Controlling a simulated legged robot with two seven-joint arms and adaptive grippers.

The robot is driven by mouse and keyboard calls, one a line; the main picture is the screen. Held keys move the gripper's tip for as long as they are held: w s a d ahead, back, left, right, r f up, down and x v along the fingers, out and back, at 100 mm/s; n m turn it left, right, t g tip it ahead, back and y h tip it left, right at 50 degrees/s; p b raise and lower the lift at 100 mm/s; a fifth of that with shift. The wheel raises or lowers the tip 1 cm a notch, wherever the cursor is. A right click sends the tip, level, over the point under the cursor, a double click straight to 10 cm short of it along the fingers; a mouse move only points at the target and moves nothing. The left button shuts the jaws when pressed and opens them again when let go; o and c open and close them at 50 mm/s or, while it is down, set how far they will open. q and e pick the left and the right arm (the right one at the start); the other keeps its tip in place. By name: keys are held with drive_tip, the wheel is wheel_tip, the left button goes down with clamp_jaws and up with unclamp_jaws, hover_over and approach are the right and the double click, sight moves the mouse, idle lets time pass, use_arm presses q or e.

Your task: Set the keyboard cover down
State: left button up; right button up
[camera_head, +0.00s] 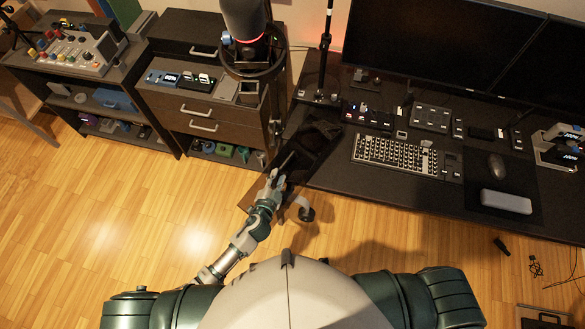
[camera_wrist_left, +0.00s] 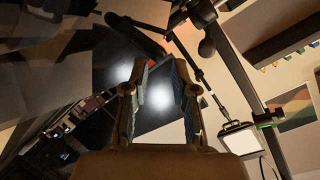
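A dark, soft-looking sheet, which looks like the keyboard cover (camera_head: 312,143), lies crumpled at the left end of the black desk in the head view. Part of it seems to droop over the front edge. The uncovered keyboard (camera_head: 394,154) sits to its right. My left gripper (camera_head: 284,164) is at the cover's near left side; whether they touch is unclear. In the left wrist view, the left gripper's fingers (camera_wrist_left: 159,68) stand apart, with nothing clearly held between them. My right gripper is out of view.
The black desk (camera_head: 330,180) also holds a mouse (camera_head: 496,165), a grey box-like item (camera_head: 506,201), small control panels and monitors (camera_head: 440,45). A drawer cabinet (camera_head: 205,108) and a dark microphone-like object (camera_head: 245,20) stand left. Wooden floor (camera_head: 120,220) is open at front left.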

sight(281, 169)
use_arm(q)
drive_tip(key=x, duration=0.4)
drive_tip(key=shift+w+d, duration=0.25)
clamp_jaws()
drive_tip(key=shift+r, duration=0.1)
